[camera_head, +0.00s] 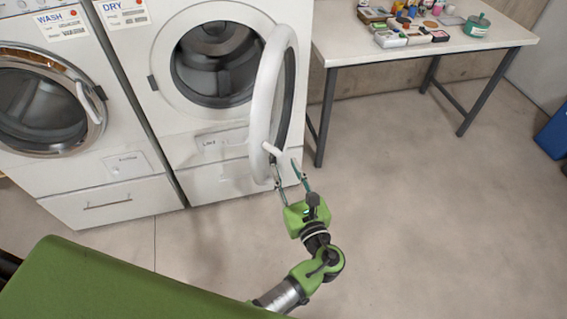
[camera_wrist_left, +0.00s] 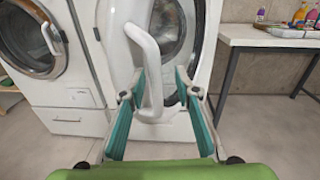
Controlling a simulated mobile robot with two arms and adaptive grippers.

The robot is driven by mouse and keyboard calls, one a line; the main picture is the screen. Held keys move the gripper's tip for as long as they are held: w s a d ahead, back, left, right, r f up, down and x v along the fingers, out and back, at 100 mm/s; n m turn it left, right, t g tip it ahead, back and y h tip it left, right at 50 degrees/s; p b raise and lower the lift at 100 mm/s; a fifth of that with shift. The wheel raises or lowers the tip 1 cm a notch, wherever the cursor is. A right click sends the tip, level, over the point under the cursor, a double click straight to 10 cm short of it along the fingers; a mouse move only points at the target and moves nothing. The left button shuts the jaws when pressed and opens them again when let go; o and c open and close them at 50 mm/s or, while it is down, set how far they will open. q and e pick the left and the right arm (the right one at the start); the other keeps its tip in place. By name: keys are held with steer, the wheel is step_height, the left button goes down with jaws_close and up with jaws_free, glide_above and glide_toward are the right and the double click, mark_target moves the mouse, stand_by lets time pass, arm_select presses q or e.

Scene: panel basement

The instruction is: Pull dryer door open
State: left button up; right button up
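The dryer (camera_head: 180,120) is the white machine marked DRY. Its round white door (camera_head: 262,105) stands swung out from the front, seen nearly edge-on, and the drum opening (camera_head: 215,62) is exposed. The door's white handle (camera_wrist_left: 152,85) shows in the left wrist view. My left gripper (camera_head: 285,168) is at the lower edge of the door, by the handle. In the left wrist view its green-padded fingers (camera_wrist_left: 157,98) are spread wide, one on each side of the handle, with visible gaps. My right gripper is in neither view.
A washer (camera_head: 60,130) marked WASH, its door shut, stands left of the dryer. A white table (camera_head: 440,45) with paints and small boxes stands to the right, its dark leg (camera_head: 326,118) near the door. A blue object (camera_head: 553,133) is at the far right. Open floor (camera_head: 430,220) lies between.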

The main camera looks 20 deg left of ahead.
arm_select(q)
steer(key=shift+v, duration=2.35)
